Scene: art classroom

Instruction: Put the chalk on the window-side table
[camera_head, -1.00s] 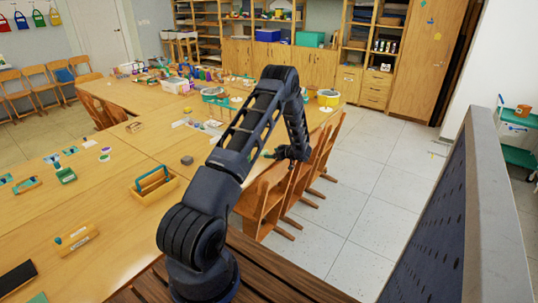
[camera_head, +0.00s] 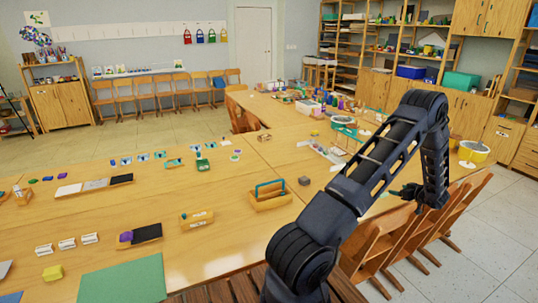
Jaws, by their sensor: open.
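My gripper (camera_head: 408,192) is at the end of my black arm, on the right in the head view. It hangs near the right edge of the long wooden table (camera_head: 225,240), above the chairs. It is small and dark in the picture, and its jaws are open. A small green thing (camera_head: 393,192) shows just left of the fingertips; I cannot tell whether they touch. I cannot make out the chalk for certain among the small items. No window is in view, so I cannot tell which table is the window-side one.
Wooden chairs (camera_head: 385,240) stand along the table's right side, below my gripper. A wooden tray with a blue-green handle (camera_head: 270,195), a green sheet (camera_head: 125,280) and several small items lie on the table. Open floor (camera_head: 490,225) lies at right.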

